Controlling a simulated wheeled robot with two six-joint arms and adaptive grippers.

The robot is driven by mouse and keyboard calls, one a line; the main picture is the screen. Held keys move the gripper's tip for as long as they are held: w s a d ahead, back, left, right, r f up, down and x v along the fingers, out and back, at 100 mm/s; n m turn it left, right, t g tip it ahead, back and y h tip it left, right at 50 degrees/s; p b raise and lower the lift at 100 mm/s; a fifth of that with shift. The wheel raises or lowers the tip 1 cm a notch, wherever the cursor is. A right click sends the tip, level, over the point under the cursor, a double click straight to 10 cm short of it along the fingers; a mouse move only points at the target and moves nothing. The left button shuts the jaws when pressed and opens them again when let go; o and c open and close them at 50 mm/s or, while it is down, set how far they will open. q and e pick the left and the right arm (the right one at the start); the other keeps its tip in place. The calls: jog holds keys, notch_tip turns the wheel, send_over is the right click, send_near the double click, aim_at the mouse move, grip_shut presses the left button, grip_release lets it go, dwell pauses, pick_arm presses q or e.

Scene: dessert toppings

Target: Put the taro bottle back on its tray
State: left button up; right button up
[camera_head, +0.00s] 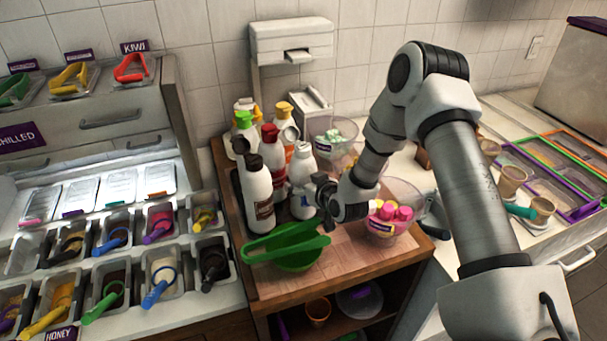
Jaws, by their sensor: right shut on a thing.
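My right gripper (318,190) reaches in from the right and is shut at the side of a white bottle (301,170) with a pale cap and a bluish label. This looks like the taro bottle, but its label is too small to read. The bottle is upright at the right front of a bottle group. Whether its base touches the surface is hard to tell. The tray under the bottles is mostly hidden by them. My left gripper is not in view.
A dark-capped bottle (257,195) stands just left, with red-capped (270,150), green-capped (244,128) and orange-capped (285,122) bottles behind. A green bowl (298,260) with green tongs lies in front. A clear bowl with pink items (390,222) stands right of the gripper.

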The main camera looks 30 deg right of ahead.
jog(key=shift+r, duration=0.1)
jog(key=o, duration=1.1)
jog(key=shift+c, duration=0.2)
jog(key=shift+s+a, duration=0.1)
jog(key=v, duration=1.2)
jog(key=shift+b, duration=0.45)
notch_tip(320, 180, up, 9)
jog(key=p, duration=0.9)
